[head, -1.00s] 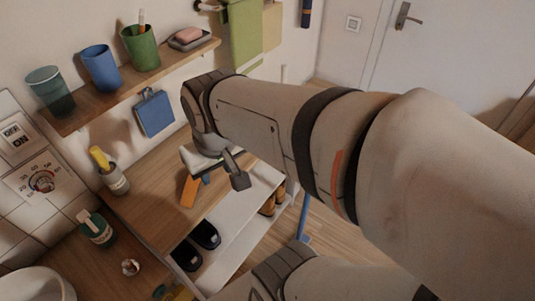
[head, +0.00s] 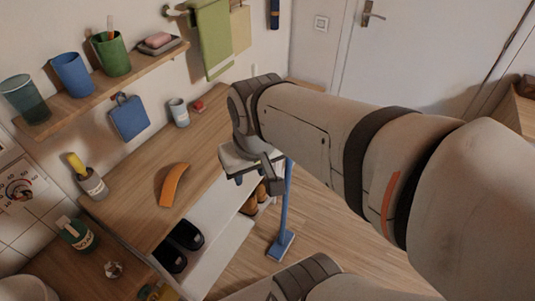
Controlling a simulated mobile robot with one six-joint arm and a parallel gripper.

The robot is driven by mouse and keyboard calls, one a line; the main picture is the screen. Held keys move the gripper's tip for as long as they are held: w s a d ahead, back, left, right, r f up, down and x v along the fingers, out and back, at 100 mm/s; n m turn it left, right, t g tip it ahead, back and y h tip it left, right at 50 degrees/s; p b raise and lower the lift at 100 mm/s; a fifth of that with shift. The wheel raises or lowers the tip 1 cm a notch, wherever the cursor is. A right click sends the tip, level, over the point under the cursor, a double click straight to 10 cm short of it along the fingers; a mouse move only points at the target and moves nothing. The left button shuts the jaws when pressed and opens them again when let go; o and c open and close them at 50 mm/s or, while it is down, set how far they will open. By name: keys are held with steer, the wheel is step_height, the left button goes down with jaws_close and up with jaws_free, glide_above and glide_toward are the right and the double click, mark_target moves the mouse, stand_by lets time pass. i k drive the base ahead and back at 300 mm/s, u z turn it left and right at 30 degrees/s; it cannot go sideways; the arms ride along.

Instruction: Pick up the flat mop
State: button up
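The flat mop has a blue handle (head: 288,200) and a flat blue head (head: 281,246) resting on the wooden floor. It stands nearly upright just beyond the right end of the wooden counter. The upper part of its handle is hidden behind my arm. My gripper (head: 257,183) points downward near the counter's right end, to the left of the mop handle in the picture. Its fingers look apart, with nothing seen between them. It does not appear to hold the mop.
An orange curved object (head: 173,185) lies on the wooden counter (head: 205,145). Dark slippers (head: 178,247) and brown shoes (head: 250,204) sit below. A wall shelf (head: 103,84) holds cups. Floor right of the mop is clear.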

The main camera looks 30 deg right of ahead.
mark_target(281, 245)
steer(key=z, duration=2.3)
steer(key=k, duration=0.8)
steer(key=u, duration=1)
steer(key=i, duration=1)
steer(key=u, duration=0.05)
steer(key=k, duration=0.5)
steer(key=u, duration=0.1)
